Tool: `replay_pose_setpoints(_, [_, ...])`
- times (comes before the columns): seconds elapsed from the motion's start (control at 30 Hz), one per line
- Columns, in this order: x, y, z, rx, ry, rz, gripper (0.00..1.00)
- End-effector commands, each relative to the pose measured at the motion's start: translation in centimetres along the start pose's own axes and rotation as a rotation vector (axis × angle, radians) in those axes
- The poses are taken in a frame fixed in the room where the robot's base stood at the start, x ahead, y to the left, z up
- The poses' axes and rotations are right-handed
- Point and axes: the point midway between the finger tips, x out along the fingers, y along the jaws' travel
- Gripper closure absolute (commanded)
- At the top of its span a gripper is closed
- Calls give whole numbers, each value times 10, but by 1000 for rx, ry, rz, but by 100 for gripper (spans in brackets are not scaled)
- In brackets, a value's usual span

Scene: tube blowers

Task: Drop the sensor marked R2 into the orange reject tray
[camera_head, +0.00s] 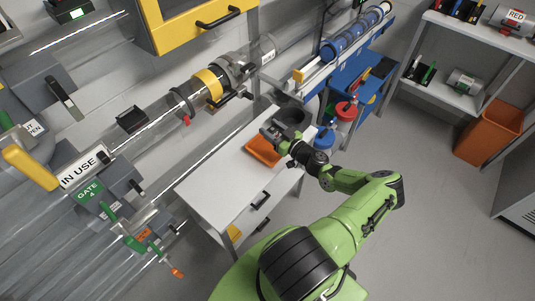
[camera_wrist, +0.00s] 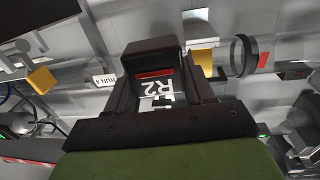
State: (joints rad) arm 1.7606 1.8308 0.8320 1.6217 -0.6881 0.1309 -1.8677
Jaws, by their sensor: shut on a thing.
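The sensor marked R2 (camera_wrist: 157,88) is a dark block with a red stripe and a white label, which reads upside down in the wrist view. My gripper (camera_wrist: 155,98) is shut on it. In the head view my gripper (camera_head: 273,131) is above the white table, close to the upper right side of the orange reject tray (camera_head: 260,153). The gripper and wrist cover part of the tray. The sensor cannot be made out clearly in the head view, and the tray's inside is only partly seen.
The tray lies on the white table (camera_head: 215,182). A dark container (camera_head: 293,117) is just behind my gripper. Red (camera_head: 346,110) and blue (camera_head: 324,138) canisters stand to the right. A clear tube with a yellow band (camera_head: 207,86) runs along the wall. An orange bin (camera_head: 488,132) stands far right.

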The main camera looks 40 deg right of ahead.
Motion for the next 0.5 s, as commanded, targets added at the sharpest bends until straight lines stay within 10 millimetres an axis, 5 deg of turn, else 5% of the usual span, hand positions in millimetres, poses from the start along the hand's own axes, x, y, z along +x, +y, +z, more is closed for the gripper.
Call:
replay_pose_setpoints(0.13, [0,0,24,1,1,2,78])
replay_pose_setpoints(0.4, [0,0,24,-1,0,-1,78])
replay_pose_setpoints(0.43, [0,0,24,-1,0,-1,44])
replay_pose_setpoints(0.5, [0,0,24,-1,0,-1,34])
